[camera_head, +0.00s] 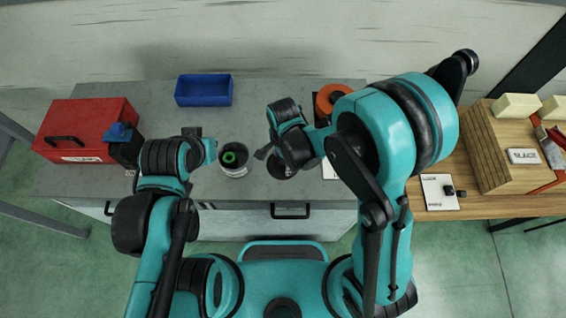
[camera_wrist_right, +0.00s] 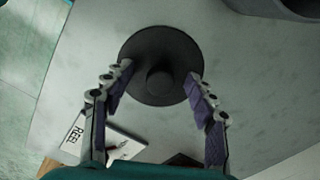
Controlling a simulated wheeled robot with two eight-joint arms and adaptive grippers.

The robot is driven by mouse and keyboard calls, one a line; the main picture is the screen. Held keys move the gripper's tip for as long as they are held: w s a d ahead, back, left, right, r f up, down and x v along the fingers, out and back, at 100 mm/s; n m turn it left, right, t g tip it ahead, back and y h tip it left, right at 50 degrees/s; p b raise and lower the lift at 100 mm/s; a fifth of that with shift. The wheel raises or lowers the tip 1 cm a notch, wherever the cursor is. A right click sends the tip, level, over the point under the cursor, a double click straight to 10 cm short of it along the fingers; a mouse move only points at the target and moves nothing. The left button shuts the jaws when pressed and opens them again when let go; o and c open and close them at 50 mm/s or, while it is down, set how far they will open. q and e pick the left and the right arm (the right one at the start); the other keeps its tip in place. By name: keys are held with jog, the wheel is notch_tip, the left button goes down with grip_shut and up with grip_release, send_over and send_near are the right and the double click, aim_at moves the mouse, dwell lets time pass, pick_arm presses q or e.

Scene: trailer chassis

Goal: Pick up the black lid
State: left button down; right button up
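The black lid (camera_wrist_right: 160,48) is a round dark disc with a raised knob (camera_wrist_right: 160,82) in its middle. It lies flat on the grey worktop, and part of it shows in the head view (camera_head: 281,167) below my right wrist. My right gripper (camera_wrist_right: 158,80) is open above the lid. Its fingertips overlap the lid's left and right edges in the wrist view, with clear space on both sides of the knob. My left gripper (camera_head: 205,148) is left of the round container; its fingers are too unclear to judge.
A round container (camera_head: 233,171) with a green ring inside stands left of the lid. A blue bin (camera_head: 204,91), a red toolbox (camera_head: 88,122) and an orange reel (camera_head: 331,98) are on the grey worktop (camera_head: 150,95). A wooden table (camera_head: 400,205) adjoins on the right.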

jog(key=shift+s, duration=0.1)
jog(key=shift+c, duration=1)
jog(key=shift+f, duration=0.1)
